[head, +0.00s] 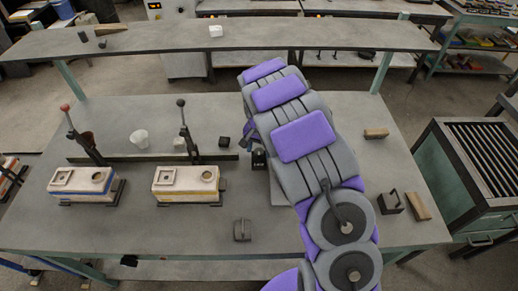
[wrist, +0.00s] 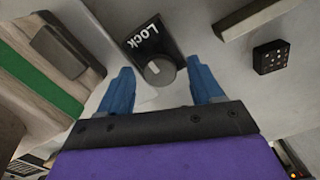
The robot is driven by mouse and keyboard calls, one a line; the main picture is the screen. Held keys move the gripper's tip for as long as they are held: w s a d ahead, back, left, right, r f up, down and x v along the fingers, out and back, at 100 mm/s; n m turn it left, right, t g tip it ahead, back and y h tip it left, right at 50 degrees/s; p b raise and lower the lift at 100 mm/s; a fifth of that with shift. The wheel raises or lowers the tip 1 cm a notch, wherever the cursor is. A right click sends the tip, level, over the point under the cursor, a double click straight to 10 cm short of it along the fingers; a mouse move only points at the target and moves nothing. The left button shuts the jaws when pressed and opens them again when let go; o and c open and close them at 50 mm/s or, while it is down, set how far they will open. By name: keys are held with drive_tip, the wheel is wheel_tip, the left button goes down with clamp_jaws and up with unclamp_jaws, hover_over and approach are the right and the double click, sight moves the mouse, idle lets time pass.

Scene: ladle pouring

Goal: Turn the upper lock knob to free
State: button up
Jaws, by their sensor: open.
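In the wrist view a round grey knob (wrist: 159,71) sits on a black plate marked "Lock" (wrist: 145,42). A pale pointer mark shows by the knob's lower left edge. My gripper (wrist: 160,64) is open, with one blue finger on each side of the knob and visible gaps between. I cannot tell how far the fingers are from it in depth. No other lock knob shows clearly, so I cannot tell if this is the upper one. In the head view my arm hides the area around the gripper, and the fingers cannot be made out.
A pale block with a green stripe (wrist: 55,85) lies left in the wrist view; a small black box (wrist: 270,57) is at right.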

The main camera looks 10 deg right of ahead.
drive_tip(key=c, duration=1)
drive_tip(key=shift+c, duration=0.2)
drive_tip(key=shift+r+n, duration=0.1)
drive_tip(key=shift+n, duration=0.2)
drive_tip(key=n+p, duration=0.3)
drive_tip(key=shift+a+r, duration=0.1)
drive_tip(key=n+p, duration=0.3)
drive_tip(key=n, duration=0.2)
drive_tip(key=shift+n+p, duration=0.35)
drive_tip(key=shift+n, duration=0.05)
drive_tip(key=n+p, duration=0.2)
drive_tip(key=n, duration=0.2)
drive_tip(key=shift+n+p, duration=0.5)
drive_tip(key=shift+n, duration=1.7)
